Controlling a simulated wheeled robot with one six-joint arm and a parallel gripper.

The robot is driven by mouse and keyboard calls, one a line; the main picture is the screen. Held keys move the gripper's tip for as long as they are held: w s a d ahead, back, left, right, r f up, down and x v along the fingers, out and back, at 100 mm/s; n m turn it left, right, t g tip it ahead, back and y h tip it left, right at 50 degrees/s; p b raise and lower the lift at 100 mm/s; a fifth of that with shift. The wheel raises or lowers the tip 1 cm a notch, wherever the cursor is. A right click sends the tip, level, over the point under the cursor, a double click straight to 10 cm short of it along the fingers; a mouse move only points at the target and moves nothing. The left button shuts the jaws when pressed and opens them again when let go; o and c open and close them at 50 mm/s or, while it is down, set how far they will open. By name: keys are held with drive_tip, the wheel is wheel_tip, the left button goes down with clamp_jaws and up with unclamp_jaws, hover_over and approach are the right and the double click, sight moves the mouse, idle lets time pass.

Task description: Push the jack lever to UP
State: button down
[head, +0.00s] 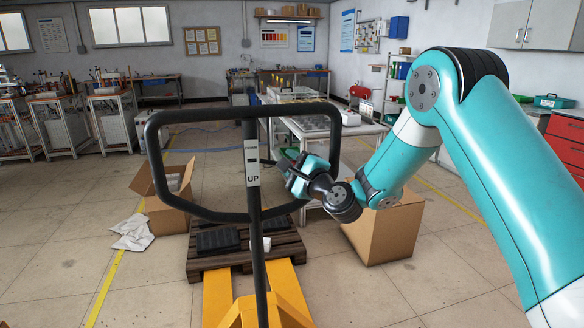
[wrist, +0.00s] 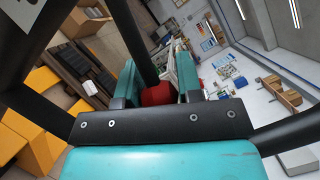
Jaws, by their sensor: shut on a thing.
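The pallet jack's black loop handle (head: 155,165) stands upright in the head view, with a dark centre post (head: 257,235). A pale label plate (head: 251,150) on the post carries the word UP. My gripper (head: 297,178) is inside the loop, just right of the post and label. In the wrist view my gripper's two teal fingers (wrist: 158,82) stand on either side of a red piece (wrist: 157,95), which appears to be the jack lever's grip. The fingers are shut on it. The head view does not show the red piece, and the lever's exact position cannot be told.
The jack's yellow forks (head: 218,295) reach to a wooden pallet (head: 240,258) with dark blocks. An open carton (head: 165,205) stands left, another carton (head: 385,230) right behind my arm. A white cloth (head: 133,232) lies on the floor. A workbench (head: 350,130) stands behind.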

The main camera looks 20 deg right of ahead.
drive_tip(key=shift+a+f+m, duration=0.1)
drive_tip(key=shift+f+m, duration=0.2)
drive_tip(key=shift+m, duration=0.1)
drive_tip(key=c, duration=0.8)
unclamp_jaws()
drive_tip(key=shift+s+d+f+b, duration=0.25)
drive_tip(key=shift+s+b, duration=0.15)
drive_tip(key=shift+b, duration=0.2)
drive_tip(key=shift+b+v, duration=6.65)
drive_tip(key=shift+v, duration=1.6)
drive_tip(key=shift+a, duration=0.2)
